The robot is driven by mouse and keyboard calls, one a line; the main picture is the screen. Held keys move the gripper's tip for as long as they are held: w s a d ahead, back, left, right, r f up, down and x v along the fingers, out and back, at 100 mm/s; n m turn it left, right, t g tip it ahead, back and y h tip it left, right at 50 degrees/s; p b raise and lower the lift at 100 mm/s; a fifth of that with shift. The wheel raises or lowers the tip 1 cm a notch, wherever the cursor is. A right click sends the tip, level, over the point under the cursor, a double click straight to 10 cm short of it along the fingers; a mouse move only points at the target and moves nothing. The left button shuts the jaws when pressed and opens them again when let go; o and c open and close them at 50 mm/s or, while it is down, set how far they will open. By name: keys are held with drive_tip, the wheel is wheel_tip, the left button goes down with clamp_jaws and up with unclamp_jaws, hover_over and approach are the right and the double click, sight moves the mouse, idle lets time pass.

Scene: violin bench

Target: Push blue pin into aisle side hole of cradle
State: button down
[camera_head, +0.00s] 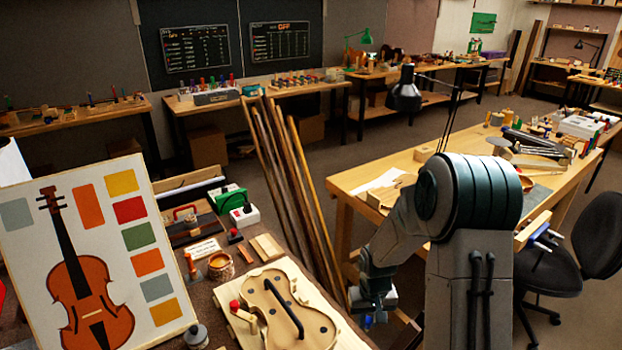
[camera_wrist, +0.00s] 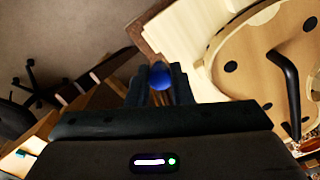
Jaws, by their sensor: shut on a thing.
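My gripper (camera_head: 372,303) is at the right of the cradle in the head view, pointing down. It is shut on the blue pin (camera_wrist: 160,76), whose round blue head shows between the fingers in the wrist view. A bit of the pin's blue (camera_head: 368,321) also shows below the fingers in the head view. The pale wooden cradle (camera_wrist: 204,82) lies just right of the pin in the wrist view, apart from it. In the head view the cradle (camera_head: 345,334) bears a violin plate (camera_head: 272,318) with a black bar. The aisle side hole is not clearly visible.
A red-headed pin (camera_head: 234,305) stands at the cradle's left side. Tall wooden strips (camera_head: 291,175) lean behind the cradle. A jar (camera_head: 220,266) and a violin chart (camera_head: 100,260) stand to the left. Floor shows beyond the bench edge beside my gripper.

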drive_tip(key=shift+w+d+r+m, duration=0.1)
drive_tip(key=shift+w+d+m, duration=0.05)
drive_tip(key=shift+m, duration=0.25)
drive_tip(key=s+a+r+n+p, duration=0.1)
drive_tip(key=s+a+n, duration=0.2)
drive_tip(key=s+a, duration=0.5)
drive_tip(key=a, duration=0.4)
drive_tip(key=shift+r+n, duration=0.35)
drive_tip(key=shift+n, duration=0.05)
wheel_tip(320, 180, down, 6)
drive_tip(key=b, duration=0.5)
drive_tip(key=shift+f+b, duration=1.65)
drive_tip(key=shift+b, duration=0.5)
idle(1.1)
drive_tip(key=c, duration=1.2)
unclamp_jaws()
